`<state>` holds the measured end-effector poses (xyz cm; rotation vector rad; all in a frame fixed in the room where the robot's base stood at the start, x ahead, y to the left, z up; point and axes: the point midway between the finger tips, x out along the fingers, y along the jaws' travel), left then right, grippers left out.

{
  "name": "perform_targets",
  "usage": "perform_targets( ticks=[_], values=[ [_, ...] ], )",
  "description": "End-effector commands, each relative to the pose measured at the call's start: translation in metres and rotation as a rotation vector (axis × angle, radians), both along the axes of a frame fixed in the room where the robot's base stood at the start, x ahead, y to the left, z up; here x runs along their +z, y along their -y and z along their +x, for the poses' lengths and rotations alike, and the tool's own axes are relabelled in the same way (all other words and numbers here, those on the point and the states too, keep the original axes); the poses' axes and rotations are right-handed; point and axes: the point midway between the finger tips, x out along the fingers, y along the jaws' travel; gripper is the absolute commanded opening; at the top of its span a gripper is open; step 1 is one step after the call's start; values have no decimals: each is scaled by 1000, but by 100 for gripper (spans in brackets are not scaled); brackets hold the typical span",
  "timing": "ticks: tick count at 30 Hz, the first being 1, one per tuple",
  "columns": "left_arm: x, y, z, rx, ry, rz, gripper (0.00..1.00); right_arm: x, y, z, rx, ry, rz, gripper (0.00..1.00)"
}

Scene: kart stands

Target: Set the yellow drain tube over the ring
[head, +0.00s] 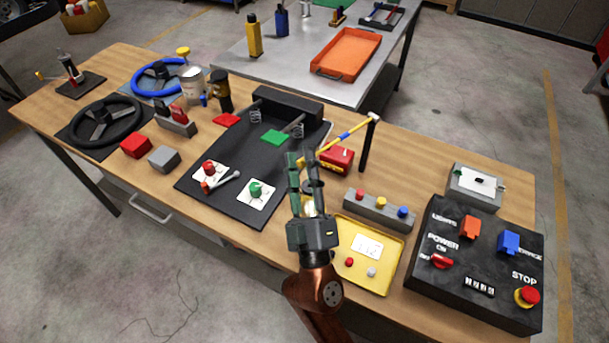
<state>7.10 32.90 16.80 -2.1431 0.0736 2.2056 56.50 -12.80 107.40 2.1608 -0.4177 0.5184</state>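My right gripper (305,157) reaches up over the front of the wooden table, fingers pointing away from me. A small gap shows between the fingers, but the angle does not show if they hold anything. A pale yellow piece (308,208) shows low between the fingers, partly hidden. I cannot make out the ring. My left gripper is out of view.
A black board (228,193) with switches lies left of my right gripper. A yellow tray (388,285), a grey button block (379,211), a red box (338,160) and a black control panel (430,285) stand to the right. A metal table (300,83) with an orange tray (326,70) is behind.

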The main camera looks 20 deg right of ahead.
Motion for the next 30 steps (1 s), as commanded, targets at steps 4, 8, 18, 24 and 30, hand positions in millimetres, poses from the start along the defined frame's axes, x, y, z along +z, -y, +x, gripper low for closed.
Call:
perform_targets(
  ticks=[4,8,18,24,30],
  values=[
    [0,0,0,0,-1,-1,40,-9,-1,-13,0,-4,-1,31],
    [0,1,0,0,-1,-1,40,-23,-4,-34,-1,-7,-4,31],
    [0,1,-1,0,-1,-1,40,-53,-12,-88,1,-4,-3,31],
    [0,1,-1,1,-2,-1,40,-59,-13,-100,-1,-2,1,31],
    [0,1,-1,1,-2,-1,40,-60,-13,-101,0,-2,2,31]
  ],
)
